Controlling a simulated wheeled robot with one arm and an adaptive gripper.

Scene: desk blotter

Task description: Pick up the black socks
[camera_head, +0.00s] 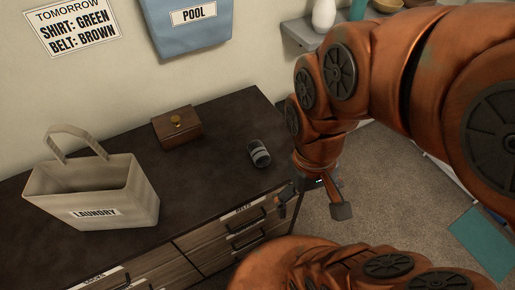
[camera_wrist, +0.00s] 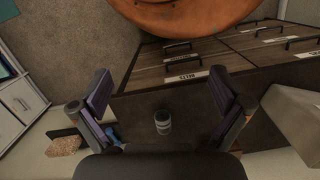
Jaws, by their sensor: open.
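A small dark rolled bundle with grey bands (camera_head: 258,153) lies on the dark dresser top, near its right end. I take it for the socks, though its black is hard to confirm at this size. It also shows in the wrist view (camera_wrist: 162,123), low in the middle and between the lines of my two fingers. My gripper (camera_head: 312,206) is open and empty, with its fingers spread wide. In the head view it is off the dresser's right front edge, apart from the bundle and to its lower right.
A wooden box with a brass knob (camera_head: 177,128) stands left of the bundle. A beige laundry tote (camera_head: 95,190) stands at the far left of the dresser (camera_head: 195,185). Drawers with handles, one labelled BELTS, line its front. A blue POOL bag (camera_head: 185,38) hangs behind.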

